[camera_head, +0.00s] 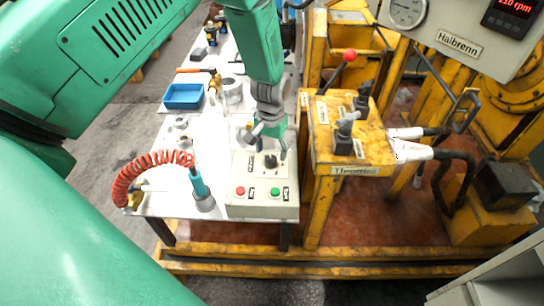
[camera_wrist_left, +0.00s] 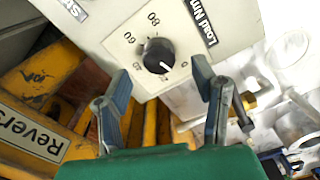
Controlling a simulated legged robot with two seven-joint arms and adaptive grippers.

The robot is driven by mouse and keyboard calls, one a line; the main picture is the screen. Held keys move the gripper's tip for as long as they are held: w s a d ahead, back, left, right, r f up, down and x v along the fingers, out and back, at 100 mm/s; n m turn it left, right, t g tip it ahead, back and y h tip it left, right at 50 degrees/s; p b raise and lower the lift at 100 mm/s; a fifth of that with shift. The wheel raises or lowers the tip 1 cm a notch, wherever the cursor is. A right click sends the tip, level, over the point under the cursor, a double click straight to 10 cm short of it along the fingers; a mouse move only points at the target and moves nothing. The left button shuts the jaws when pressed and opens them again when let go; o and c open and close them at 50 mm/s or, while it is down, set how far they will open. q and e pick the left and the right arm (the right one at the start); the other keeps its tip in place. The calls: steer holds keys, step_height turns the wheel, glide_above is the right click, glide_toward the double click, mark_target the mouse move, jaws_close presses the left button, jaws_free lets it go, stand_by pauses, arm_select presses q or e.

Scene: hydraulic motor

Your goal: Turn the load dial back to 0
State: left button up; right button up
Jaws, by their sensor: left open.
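The load dial is a black round knob on a pale control box (camera_head: 262,205), under a "Load Nm" label (camera_wrist_left: 200,18). In the left wrist view the knob (camera_wrist_left: 157,53) shows a white pointer line aimed toward the lower right. Numbers such as 80 and 60 stand around it; the exact reading is too small to tell. In the head view the dial (camera_head: 270,161) sits just below my left gripper (camera_head: 268,146). The left gripper is open, its fingers (camera_wrist_left: 161,78) spread to either side of the knob and apart from it. My right gripper is not in view.
A red button (camera_head: 240,191) and a green button (camera_head: 275,192) sit on the box below the dial. A yellow throttle stand (camera_head: 352,158) with levers is close on the right. A blue tray (camera_head: 183,96) and a red coiled hose (camera_head: 150,163) are on the left.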

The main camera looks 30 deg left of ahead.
mark_target(271, 159)
arm_select(q)
step_height(271, 159, up, 8)
steer(key=shift+r, duration=0.15)
steer(key=f+m+b, duration=0.1)
steer(key=f+b, duration=0.1)
steer(key=f, duration=0.1)
steer(key=f+m+b, duration=0.1)
steer(key=f+b, duration=0.1)
steer(key=f, duration=0.2)
steer(key=f+m+b, duration=0.1)
steer(key=f, duration=0.3)
steer(key=shift+s+m+y+b, duration=0.2)
steer(key=shift+m+y+b, duration=0.1)
steer(key=shift+b, duration=0.1)
steer(key=shift+d+f, duration=0.1)
steer(key=shift+f, duration=0.2)
